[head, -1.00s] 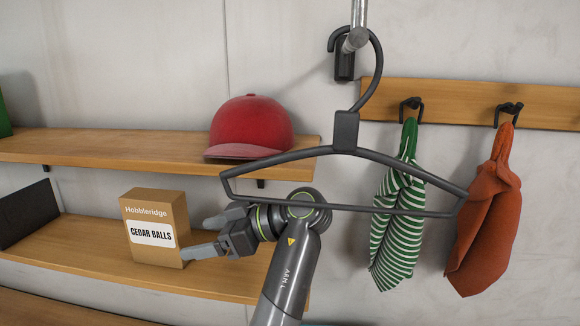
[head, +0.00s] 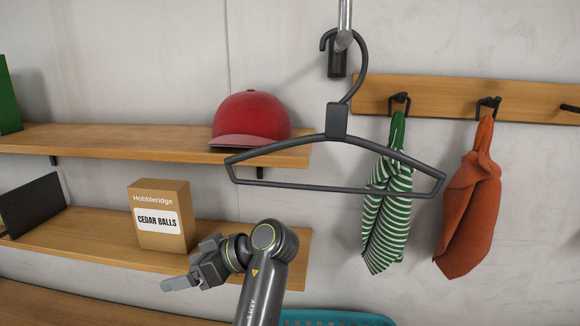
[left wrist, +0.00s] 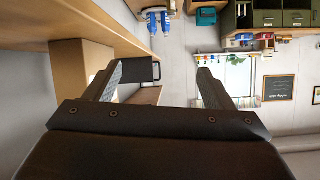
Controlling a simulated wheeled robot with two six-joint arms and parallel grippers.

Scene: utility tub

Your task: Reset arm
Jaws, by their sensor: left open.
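My left gripper (head: 180,284) is in front of the lower shelf, below the cedar balls box. In the left wrist view its two fingers (left wrist: 160,82) are spread apart with nothing between them. The dark grey hanger (head: 337,120) hangs by its hook from the metal rod (head: 345,20), above my left arm and apart from it. The brown cedar balls box (head: 160,215) stands upright on the lower shelf, apart from the gripper. My right gripper does not show.
A red cap (head: 250,120) sits on the upper shelf (head: 100,140). A green striped cloth (head: 388,210) and an orange cloth (head: 470,205) hang from hooks on a wooden rail (head: 440,103). A teal basket (head: 335,318) shows at the bottom edge. The lower shelf (head: 90,235) also holds a dark panel (head: 32,205).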

